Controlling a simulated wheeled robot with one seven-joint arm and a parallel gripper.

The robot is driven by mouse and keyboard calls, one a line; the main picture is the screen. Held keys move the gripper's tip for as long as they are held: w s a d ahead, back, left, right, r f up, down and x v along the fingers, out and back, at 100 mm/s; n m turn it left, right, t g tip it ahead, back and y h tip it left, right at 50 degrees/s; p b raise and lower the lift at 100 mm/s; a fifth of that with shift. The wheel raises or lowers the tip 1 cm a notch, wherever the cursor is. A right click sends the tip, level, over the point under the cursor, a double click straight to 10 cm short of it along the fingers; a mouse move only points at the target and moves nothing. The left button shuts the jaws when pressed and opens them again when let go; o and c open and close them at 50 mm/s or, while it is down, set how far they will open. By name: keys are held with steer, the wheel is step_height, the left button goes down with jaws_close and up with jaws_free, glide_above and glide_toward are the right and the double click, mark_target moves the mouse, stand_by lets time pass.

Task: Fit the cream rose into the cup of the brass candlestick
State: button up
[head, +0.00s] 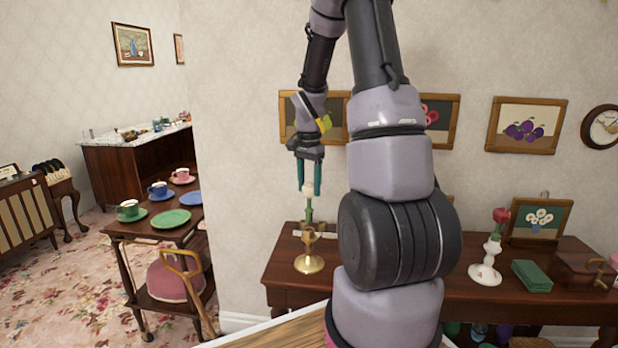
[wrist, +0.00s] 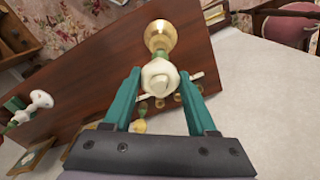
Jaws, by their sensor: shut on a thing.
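The cream rose (head: 308,189) is a pale bloom on a green stem, held roughly upright with the stem pointing down. My gripper (head: 310,193), with teal fingers, is shut on it just under the bloom. The brass candlestick (head: 309,263) stands upright on the left part of the dark wooden table, directly below the rose in the head view. The stem's lower end meets the candlestick's top in that view; I cannot tell whether it is inside the cup. In the wrist view the bloom (wrist: 160,78) lies between the fingertips and hides the cup; the candlestick's round base (wrist: 161,36) shows beyond.
A white candlestick (head: 487,262) with a red rose (head: 501,216), a green box (head: 531,276) and a brown case (head: 583,268) stand farther right on the table (head: 384,329). A tea trolley (head: 150,228) with cups is at the left. Framed pictures hang behind.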

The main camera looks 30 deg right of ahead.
mark_target(309, 199)
steer(key=shift+f, duration=2.5)
stand_by(0.8)
steer(key=o, duration=1.2)
steer(key=shift+r, duration=0.1)
step_height(309, 199, up, 10)
steer(key=shift+r, duration=0.3)
